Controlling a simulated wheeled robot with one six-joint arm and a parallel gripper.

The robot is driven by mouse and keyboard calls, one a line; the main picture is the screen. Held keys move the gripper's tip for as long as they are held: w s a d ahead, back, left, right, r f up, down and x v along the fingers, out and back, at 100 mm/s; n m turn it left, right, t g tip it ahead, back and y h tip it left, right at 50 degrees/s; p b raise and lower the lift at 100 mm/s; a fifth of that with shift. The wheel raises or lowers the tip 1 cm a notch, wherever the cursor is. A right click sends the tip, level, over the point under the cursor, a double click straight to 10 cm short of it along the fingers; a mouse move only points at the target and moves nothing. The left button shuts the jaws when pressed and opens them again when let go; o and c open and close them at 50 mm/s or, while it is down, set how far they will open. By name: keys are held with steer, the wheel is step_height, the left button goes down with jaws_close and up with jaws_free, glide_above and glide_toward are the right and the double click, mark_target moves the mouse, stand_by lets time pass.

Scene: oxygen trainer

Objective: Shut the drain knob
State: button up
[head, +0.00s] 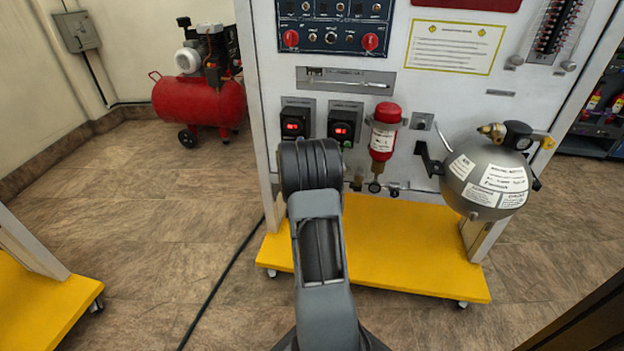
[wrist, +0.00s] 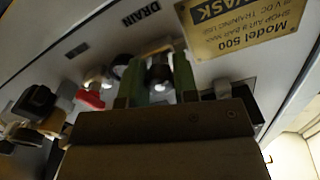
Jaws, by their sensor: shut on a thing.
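In the wrist view, my gripper (wrist: 156,62) has its two greenish fingers on either side of a small dark knob with a metallic part, the drain knob (wrist: 160,74). The gripper is shut on this knob, close to the pale panel. A DRAIN label (wrist: 140,14) is printed on the panel by the fingertips. The knob's stem is partly hidden by the fingers and gripper body, and its turn angle cannot be told. In the head view, my arm covers the gripper and the knob.
A red valve handle (wrist: 90,100) and a black knob (wrist: 38,100) sit left of my fingers. In the head view, a red cylinder (head: 383,140) and a grey sphere tank (head: 485,175) stick out from the panel.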

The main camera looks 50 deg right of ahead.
steer(key=m, duration=0.5)
steer(key=shift+s+m+b, duration=0.1)
steer(key=shift+m+b, duration=0.2)
steer(key=shift+b, duration=0.05)
steer(key=m, duration=1.2)
steer(key=shift+d+f+m, duration=0.1)
steer(key=shift+m, duration=0.2)
steer(key=m, duration=0.5)
steer(key=shift+m, duration=0.4)
steer(key=o, duration=0.7)
steer(key=shift+s, duration=0.1)
steer(key=shift+c, duration=0.2)
steer(key=shift+o, duration=1.3)
